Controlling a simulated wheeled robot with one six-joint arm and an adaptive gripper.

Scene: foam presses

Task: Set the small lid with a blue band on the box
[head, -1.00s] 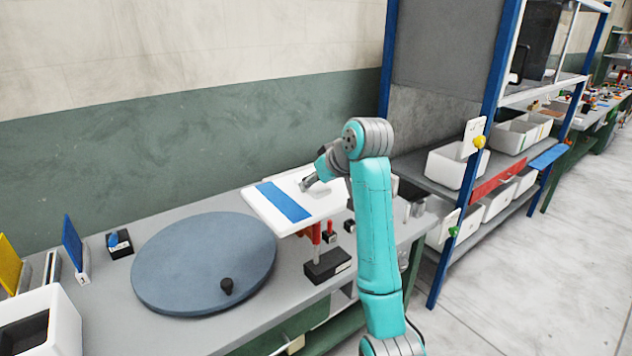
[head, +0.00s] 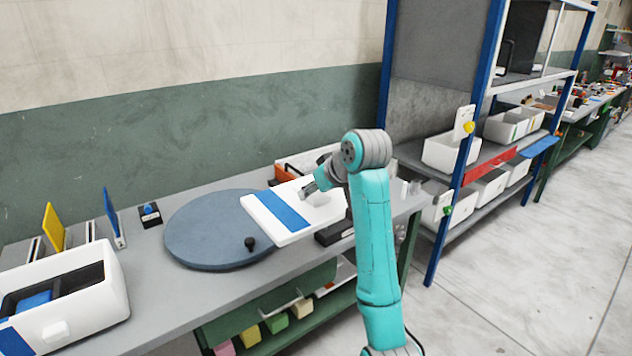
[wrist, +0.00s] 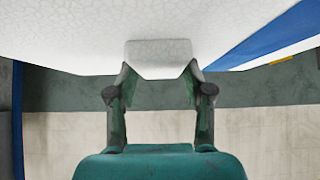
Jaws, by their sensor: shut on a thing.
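The lid (head: 325,205) is a white flat plate with a blue band (head: 277,211) across it. My gripper (head: 309,190) is shut on the lid's raised white grip and holds the lid in the air, roughly level. In the wrist view both fingertips (wrist: 160,72) press on the sides of the white grip (wrist: 160,55), with the lid (wrist: 75,30) filling the top. An open white box (head: 113,290) stands at the lower left of the head view, apart from the lid. It has a blue patch on its left front and a blue piece inside.
A grey-blue round disc (head: 205,230) with a black knob (head: 250,243) lies on the grey bench (head: 155,295) between box and lid. Yellow (head: 53,228) and blue (head: 111,214) upright plates stand behind the box. A blue-posted rack (head: 470,130) stands right.

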